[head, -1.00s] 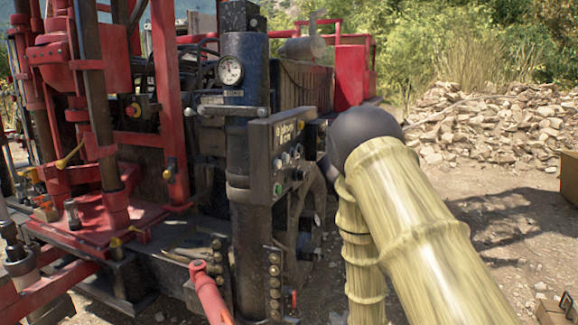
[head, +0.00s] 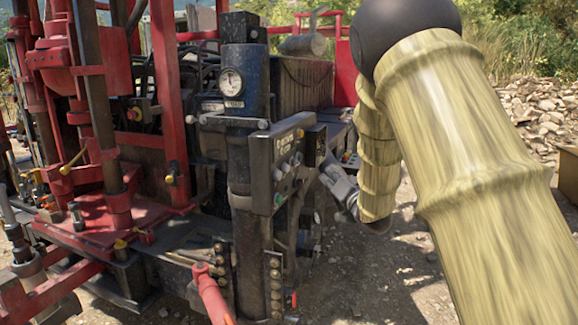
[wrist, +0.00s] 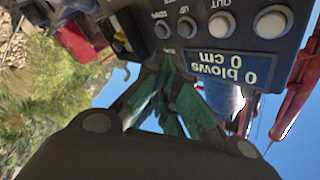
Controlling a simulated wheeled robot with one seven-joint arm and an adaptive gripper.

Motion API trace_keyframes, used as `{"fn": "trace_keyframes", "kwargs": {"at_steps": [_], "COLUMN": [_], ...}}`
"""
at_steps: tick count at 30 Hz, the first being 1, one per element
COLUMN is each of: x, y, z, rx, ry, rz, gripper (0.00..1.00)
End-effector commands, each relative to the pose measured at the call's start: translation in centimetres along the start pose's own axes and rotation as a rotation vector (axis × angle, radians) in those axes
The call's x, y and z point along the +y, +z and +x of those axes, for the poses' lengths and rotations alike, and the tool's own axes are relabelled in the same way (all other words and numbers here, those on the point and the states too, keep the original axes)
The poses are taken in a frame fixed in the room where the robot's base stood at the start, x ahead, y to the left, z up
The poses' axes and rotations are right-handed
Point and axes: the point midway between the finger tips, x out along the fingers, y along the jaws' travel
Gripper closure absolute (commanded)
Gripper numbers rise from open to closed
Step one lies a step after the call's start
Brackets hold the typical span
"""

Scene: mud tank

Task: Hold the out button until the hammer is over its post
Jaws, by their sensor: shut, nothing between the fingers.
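The control panel (head: 285,160) stands on the dark column of the red rig, with its button face turned to the right. In the wrist view the out button (wrist: 222,26) is a pale round button under the label OUT, at the top of the frame. My gripper (wrist: 168,75) is shut and empty, its greenish fingers below the buttons in the picture and apart from the out button. In the head view my gripper (head: 330,172) is just right of the panel. I cannot tell which parts are the hammer and its post.
More buttons sit beside the out button, one (wrist: 187,27) labelled UP. A display (wrist: 228,68) reads 0 blows, 0 cm. A pressure gauge (head: 231,82) and a lever bar (head: 235,120) are on the column. A rubble heap (head: 535,115) lies at the right.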

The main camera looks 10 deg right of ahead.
Motion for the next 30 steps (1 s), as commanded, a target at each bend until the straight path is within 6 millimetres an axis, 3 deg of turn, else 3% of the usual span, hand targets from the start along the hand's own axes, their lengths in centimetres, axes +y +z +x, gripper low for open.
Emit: {"fn": "trace_keyframes", "kwargs": {"at_steps": [4,15,30], "x": [-0.9,-1.0,-3.3], "y": [-1.3,-1.2,0.9], "z": [0.4,0.4,3.5], "rx": [0.012,0.013,0.011], "ry": [-0.020,-0.021,-0.021], "rz": [0.004,0.005,0.003], "gripper": [1.00,1.00,1.00]}}
